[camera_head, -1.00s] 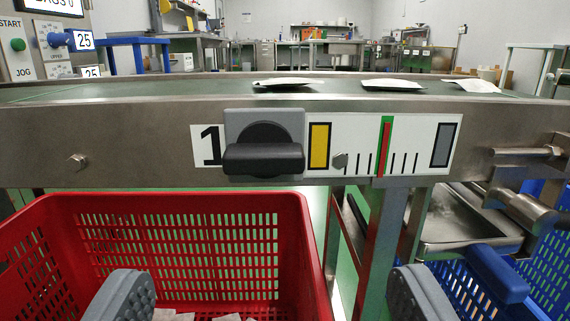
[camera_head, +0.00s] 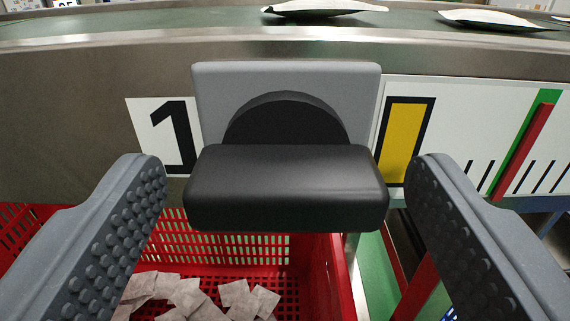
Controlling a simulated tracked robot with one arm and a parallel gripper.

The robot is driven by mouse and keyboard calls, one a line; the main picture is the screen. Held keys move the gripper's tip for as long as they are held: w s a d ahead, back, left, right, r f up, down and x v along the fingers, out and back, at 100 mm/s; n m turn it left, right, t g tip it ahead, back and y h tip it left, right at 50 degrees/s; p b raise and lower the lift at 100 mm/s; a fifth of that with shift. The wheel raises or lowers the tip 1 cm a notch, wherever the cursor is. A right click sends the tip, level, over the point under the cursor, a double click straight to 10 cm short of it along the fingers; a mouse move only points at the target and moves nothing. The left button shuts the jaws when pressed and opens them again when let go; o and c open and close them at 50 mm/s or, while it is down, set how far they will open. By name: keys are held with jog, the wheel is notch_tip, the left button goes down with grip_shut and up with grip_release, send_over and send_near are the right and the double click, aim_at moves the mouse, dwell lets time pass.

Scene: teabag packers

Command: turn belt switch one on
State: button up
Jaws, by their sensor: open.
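Belt switch one is a black knob (camera_head: 286,190) on a grey housing (camera_head: 355,85), fixed to the side of the conveyor. A white label with a black "1" (camera_head: 176,135) is at its left. The knob's bar handle lies horizontal. My gripper (camera_head: 285,180) is open, with one grey studded finger at the left of the handle and one at the right. There is a gap between each finger and the handle, and nothing is held.
A yellow block mark (camera_head: 404,140) and a scale with a red pointer (camera_head: 520,150) on green lie right of the switch. White packets (camera_head: 322,8) lie on the belt (camera_head: 180,20) above. A red crate (camera_head: 340,285) with several teabags (camera_head: 185,295) stands below.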

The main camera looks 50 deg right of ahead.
jog(key=c, duration=1)
